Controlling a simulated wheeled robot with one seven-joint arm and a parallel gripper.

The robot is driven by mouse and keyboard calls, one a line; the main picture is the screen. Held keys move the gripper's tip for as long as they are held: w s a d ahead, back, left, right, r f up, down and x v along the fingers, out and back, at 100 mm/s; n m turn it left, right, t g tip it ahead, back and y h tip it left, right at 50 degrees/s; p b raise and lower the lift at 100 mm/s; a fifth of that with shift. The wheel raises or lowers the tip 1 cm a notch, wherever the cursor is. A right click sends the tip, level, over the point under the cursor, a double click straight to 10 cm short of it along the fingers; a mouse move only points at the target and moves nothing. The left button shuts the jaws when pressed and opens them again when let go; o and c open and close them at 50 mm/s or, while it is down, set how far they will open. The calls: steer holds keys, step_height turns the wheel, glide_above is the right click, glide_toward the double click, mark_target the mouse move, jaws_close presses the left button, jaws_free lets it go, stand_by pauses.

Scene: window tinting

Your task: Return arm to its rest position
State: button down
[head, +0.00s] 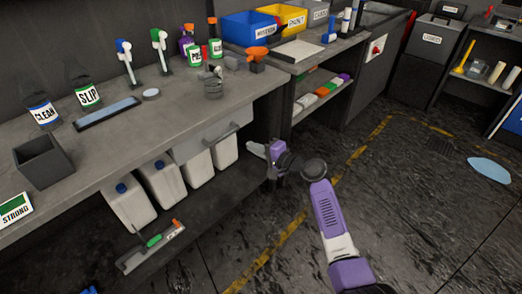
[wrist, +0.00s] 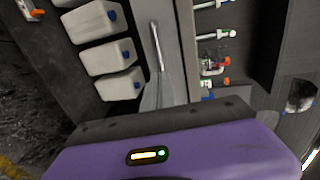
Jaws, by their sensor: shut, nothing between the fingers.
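My arm (head: 327,208), purple and white with dark joints, reaches from the bottom right of the head view towards the workbench. My gripper (head: 258,152) is at its far end, just right of the grey drawer and below the bench top. It is shut and empty. The drawer (head: 203,139) has a bar handle (head: 222,133) and looks closed. In the wrist view my purple wrist housing fills the bottom, and the drawer handle (wrist: 156,46) shows above it.
The workbench (head: 120,128) carries spray bottles, a dark box (head: 42,160) and a small coil-like item (head: 212,84). White jugs (head: 160,186) stand below it. A shelf unit with bins (head: 248,28) is beyond. The floor (head: 385,225) on the right is mostly open, with a light-blue patch (head: 489,170).

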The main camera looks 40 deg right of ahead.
steer(key=shift+s+r, duration=0.15)
steer(key=shift+s, duration=0.65)
steer(key=shift+s+r, duration=0.15)
steer(key=shift+s, duration=0.65)
steer(key=d+r+h, duration=0.3)
steer(key=d, duration=0.1)
steer(key=s+a+f+n+h, duration=0.1)
steer(key=s+a+n+h, duration=0.25)
steer(key=s, duration=0.55)
steer(key=s+a+r+n+y, duration=0.2)
steer(key=s+a+n, duration=0.5)
steer(key=s+a, duration=0.6)
steer(key=s+a+r+n+g+y, duration=0.1)
steer(key=s+a+r+n+y, duration=0.2)
steer(key=s+a+n, duration=0.4)
steer(key=s+a, duration=0.3)
steer(key=s, duration=0.3)
steer(key=s+a+y, duration=0.1)
steer(key=s+a, duration=0.2)
steer(key=s, duration=0.3)
steer(key=shift+s+r, duration=0.25)
steer(key=shift+s, duration=0.1)
